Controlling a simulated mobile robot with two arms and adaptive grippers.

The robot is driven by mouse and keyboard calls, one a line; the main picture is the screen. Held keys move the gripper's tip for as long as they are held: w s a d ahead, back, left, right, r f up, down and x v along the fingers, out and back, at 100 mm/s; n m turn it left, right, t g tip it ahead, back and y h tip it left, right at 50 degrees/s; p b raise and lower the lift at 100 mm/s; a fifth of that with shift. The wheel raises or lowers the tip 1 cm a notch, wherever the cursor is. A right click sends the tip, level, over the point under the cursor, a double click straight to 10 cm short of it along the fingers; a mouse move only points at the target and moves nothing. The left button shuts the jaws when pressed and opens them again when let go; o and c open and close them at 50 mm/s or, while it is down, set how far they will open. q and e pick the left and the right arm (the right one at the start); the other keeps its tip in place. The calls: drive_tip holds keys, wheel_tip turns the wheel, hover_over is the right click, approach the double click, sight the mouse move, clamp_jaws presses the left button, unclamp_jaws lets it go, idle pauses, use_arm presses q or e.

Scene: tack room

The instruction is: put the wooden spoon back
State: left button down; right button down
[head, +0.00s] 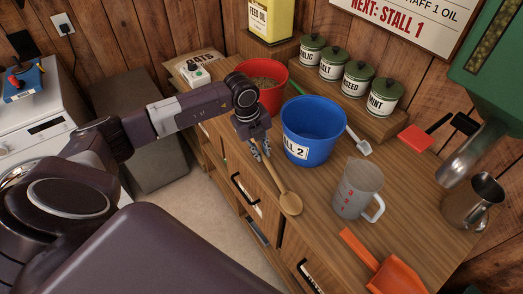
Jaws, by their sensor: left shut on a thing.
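The wooden spoon (290,203) shows in the head view at the front edge of the wooden counter. Its round bowl points towards the lower right and its handle runs up to my left gripper (262,153). My left gripper is shut on the handle, just in front of the blue bucket (312,128). The gripper hides the handle's upper end. I cannot tell whether the bowl touches the counter. My right gripper is out of view.
A red bucket (264,84) with feed stands behind the gripper. A measuring jug (354,190), an orange scoop (390,278) and a metal pitcher (474,200) stand to the right. Lidded canisters (356,84) line a raised shelf. A white scoop (360,146) lies beside the blue bucket.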

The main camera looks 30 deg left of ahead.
use_arm(q)
drive_tip(key=c, duration=1.9)
unclamp_jaws()
drive_tip(key=shift+r, duration=0.1)
drive_tip(key=v, duration=1.2)
drive_tip(key=p+v, duration=0.2)
drive_tip(key=w+p+v, duration=0.1)
drive_tip(key=v, duration=0.2)
drive_tip(key=p+v, duration=0.2)
drive_tip(key=shift+d+r+p, duration=0.3)
drive_tip(key=shift+d+r, duration=0.05)
drive_tip(key=shift+r, duration=0.15)
